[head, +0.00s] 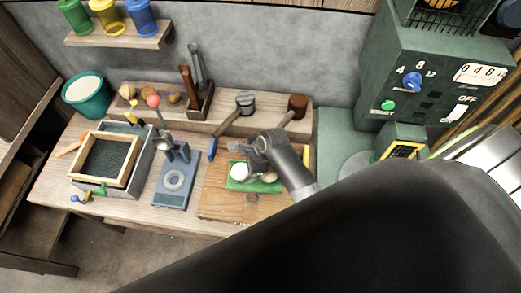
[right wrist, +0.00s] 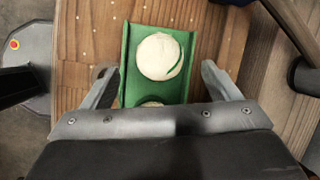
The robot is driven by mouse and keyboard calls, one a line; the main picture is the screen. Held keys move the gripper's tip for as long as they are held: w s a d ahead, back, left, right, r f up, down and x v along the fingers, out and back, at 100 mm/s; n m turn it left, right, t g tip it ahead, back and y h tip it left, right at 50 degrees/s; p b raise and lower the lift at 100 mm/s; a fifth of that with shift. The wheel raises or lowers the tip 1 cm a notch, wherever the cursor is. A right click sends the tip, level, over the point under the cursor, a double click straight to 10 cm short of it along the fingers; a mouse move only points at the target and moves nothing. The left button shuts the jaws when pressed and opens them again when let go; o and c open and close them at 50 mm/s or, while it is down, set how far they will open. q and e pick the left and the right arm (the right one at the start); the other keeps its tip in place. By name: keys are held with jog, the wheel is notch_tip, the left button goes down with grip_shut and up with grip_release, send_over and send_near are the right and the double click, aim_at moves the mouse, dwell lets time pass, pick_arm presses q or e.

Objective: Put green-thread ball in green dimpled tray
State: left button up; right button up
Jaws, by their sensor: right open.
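The green dimpled tray (head: 238,186) lies on a wooden board on the workbench. A whitish ball (head: 240,171) sits at its left part, and a second pale ball (head: 268,176) is partly covered by my gripper. In the right wrist view, a white ball (right wrist: 159,57) with a short green line on its lower right rests in the tray (right wrist: 131,80). Another ball (right wrist: 152,104) shows only its edge above my gripper's body. My right gripper (right wrist: 157,72) is open over the tray, one finger on each side. My left gripper is out of view.
The wooden board (head: 235,207) has free room in front of the tray. To its left are a grey-blue stand (head: 173,186) and a wood-framed box (head: 104,160). A green machine (head: 430,70) stands at the right.

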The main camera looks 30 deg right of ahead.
jog(key=v, duration=1.2)
jog(key=shift+s, duration=0.1)
